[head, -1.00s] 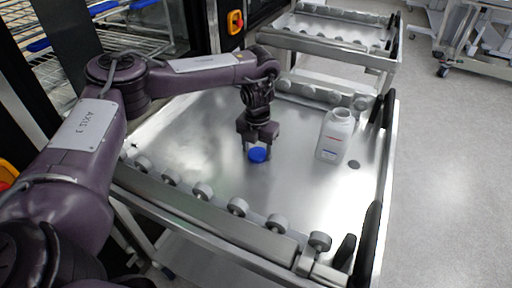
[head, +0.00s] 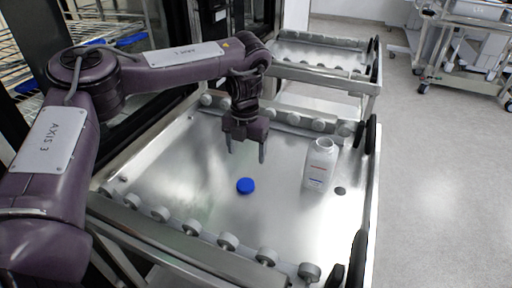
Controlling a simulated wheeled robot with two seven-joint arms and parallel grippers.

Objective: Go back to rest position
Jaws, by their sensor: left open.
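My left gripper (head: 246,152) points down above the steel cart top, its two fingers apart and empty. A blue cap (head: 245,186) lies on the cart top (head: 200,165) below the gripper, apart from the fingers. A white bottle (head: 320,164) with an open neck stands upright on the cart to the right of the gripper. My right gripper is not in view.
Rollers line the cart's near edge (head: 190,227) and far edge. Black bumpers (head: 358,258) stand along its right side. A second steel cart (head: 320,56) is behind. A washer with wire racks (head: 105,22) is at the left.

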